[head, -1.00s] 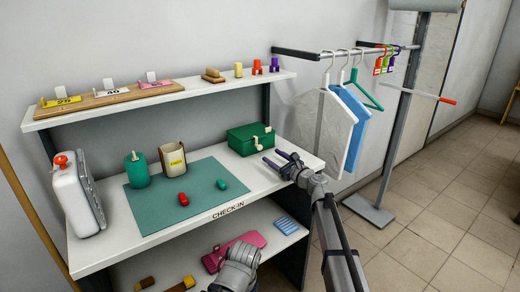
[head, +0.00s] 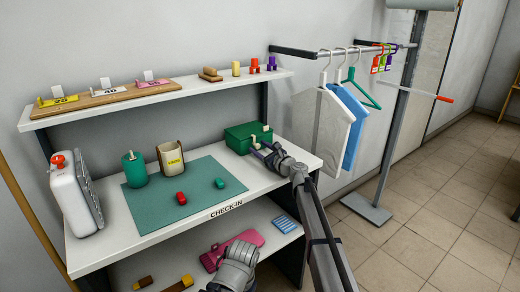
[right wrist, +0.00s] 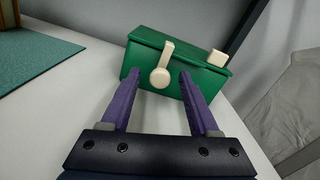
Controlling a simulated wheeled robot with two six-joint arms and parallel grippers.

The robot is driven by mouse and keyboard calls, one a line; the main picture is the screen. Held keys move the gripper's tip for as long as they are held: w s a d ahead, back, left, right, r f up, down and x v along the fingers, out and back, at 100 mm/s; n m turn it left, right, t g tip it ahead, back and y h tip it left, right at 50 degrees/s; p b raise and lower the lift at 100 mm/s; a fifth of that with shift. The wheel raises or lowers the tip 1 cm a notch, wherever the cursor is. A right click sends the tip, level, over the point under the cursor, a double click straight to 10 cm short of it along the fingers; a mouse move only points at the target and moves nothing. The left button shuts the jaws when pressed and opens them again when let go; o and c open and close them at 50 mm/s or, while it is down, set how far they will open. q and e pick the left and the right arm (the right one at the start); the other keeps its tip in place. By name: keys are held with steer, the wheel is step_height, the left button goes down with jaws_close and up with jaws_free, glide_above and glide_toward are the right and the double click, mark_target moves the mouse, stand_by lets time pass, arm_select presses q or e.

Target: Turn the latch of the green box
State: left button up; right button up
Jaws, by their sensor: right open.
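The green box (head: 240,135) sits at the right end of the white counter. Its cream latch (right wrist: 161,76) is on the front face, with a round end low and a bar pointing up toward the lid edge. A second small cream piece (right wrist: 217,58) is at the box's right end in the right wrist view. My right gripper (head: 262,149) is open, with purple fingers at the box front. In the right wrist view the fingers (right wrist: 160,84) stand either side of the latch, apart from it.
A teal mat (head: 160,205) with small red and green items lies left of the box. A teal cup (head: 135,170) and a beige holder (head: 173,160) stand behind. A shelf (head: 165,94) runs above. Hanging garments (head: 335,118) are to the right.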

jaws_close()
stand_by(0.3)
stand_by(0.4)
steer(key=n, duration=0.8)
steer(key=shift+n, duration=0.3)
steer(key=n, duration=0.4)
steer(key=shift+n, duration=2.6)
steer(key=shift+s, duration=0.1)
